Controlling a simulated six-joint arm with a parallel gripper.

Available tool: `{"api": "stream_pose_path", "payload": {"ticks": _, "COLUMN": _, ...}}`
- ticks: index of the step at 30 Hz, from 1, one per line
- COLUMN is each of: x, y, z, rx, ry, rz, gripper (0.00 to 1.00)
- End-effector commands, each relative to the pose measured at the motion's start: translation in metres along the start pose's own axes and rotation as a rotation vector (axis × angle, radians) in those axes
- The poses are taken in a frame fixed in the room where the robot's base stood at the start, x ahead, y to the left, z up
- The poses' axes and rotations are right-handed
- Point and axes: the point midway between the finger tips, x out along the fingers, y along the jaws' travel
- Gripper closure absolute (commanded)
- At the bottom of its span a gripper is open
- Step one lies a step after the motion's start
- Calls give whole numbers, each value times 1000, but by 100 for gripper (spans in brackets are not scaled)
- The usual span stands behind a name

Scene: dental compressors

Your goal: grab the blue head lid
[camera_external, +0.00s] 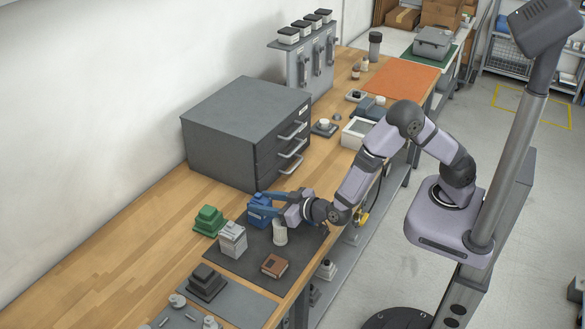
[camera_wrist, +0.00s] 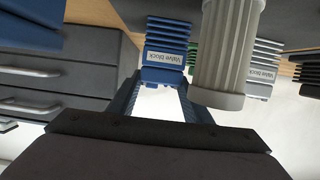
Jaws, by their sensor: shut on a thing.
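A blue finned block (camera_external: 258,214) stands at the far edge of the dark mat. In the wrist view the blue block (camera_wrist: 165,52) carries a label reading "Valve block" and lies between my fingertips. The gripper also shows in the wrist view (camera_wrist: 163,88). No thing is labelled as a head lid; this block is the blue thing in my grip. Another blue surface (camera_wrist: 28,32) fills the wrist view's upper left corner, too cropped to identify.
A pale ribbed cylinder (camera_external: 280,233) stands close beside my gripper and covers part of the wrist view (camera_wrist: 225,55). A green block (camera_external: 208,221), a white block (camera_external: 232,240) and a brown box (camera_external: 274,266) stand nearby. A grey drawer cabinet (camera_external: 225,140) stands behind.

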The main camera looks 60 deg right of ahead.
Motion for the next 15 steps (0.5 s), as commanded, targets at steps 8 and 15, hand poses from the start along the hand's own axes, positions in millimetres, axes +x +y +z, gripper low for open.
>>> {"api": "stream_pose_path", "payload": {"ticks": 8, "x": -2, "y": 0, "z": -8, "rx": 3, "ry": 4, "rz": 0, "gripper": 80}}
{"api": "stream_pose_path", "payload": {"ticks": 15, "x": -11, "y": -1, "z": -37, "rx": 5, "ry": 5, "rz": -1, "gripper": 80}}
